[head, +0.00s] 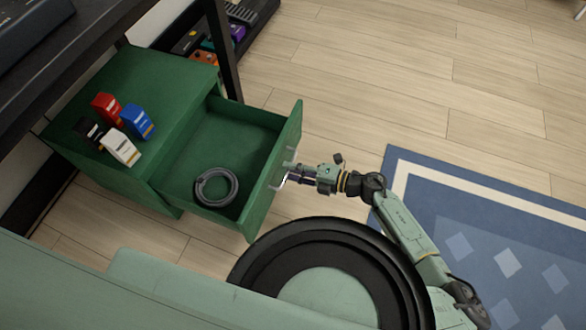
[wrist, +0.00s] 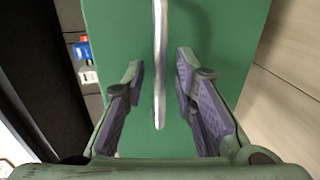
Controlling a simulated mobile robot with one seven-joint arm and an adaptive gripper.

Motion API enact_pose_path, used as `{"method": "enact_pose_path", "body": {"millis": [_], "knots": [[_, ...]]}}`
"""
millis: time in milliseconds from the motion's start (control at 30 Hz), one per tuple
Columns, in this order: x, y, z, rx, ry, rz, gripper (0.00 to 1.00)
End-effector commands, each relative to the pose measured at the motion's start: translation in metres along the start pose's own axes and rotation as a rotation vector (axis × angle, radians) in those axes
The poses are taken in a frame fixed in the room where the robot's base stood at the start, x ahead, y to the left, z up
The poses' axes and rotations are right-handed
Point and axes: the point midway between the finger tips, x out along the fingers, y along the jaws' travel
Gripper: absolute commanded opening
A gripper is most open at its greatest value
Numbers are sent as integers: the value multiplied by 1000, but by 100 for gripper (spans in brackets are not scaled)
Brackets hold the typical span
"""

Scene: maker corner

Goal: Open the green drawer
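The green drawer (head: 222,140) is pulled well out of its green cabinet (head: 150,82) in the head view. A coiled grey ring-shaped item (head: 216,187) lies inside it. The drawer's front panel (wrist: 215,25) fills much of the wrist view. Its silver bar handle (wrist: 160,60) runs between the two fingers of my gripper (wrist: 160,80). The fingers are apart, with a visible gap on each side of the handle. In the head view my gripper (head: 292,176) is at the handle on the outer face of the drawer front.
Small red (head: 106,108), blue (head: 138,121), white (head: 121,147) and black boxes stand on the cabinet top. A dark table leg (head: 224,50) rises behind the drawer. A blue patterned rug (head: 480,235) lies right of my arm. Wooden floor (head: 400,70) beyond is clear.

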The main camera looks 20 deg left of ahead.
Motion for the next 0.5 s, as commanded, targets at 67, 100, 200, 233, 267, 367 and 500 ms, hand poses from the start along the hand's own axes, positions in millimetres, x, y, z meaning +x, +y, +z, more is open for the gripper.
{"method": "enact_pose_path", "body": {"millis": [67,100,200,233,267,367,500], "knots": [[0,0,0,0,0,0,29],[0,0,0,0,0,0,29],[0,0,0,0,0,1,29],[0,0,0,0,0,1,29],[0,0,0,0,0,1,29],[-4,0,0,0,-1,-1,29],[-24,0,1,0,-3,-2,29]]}}
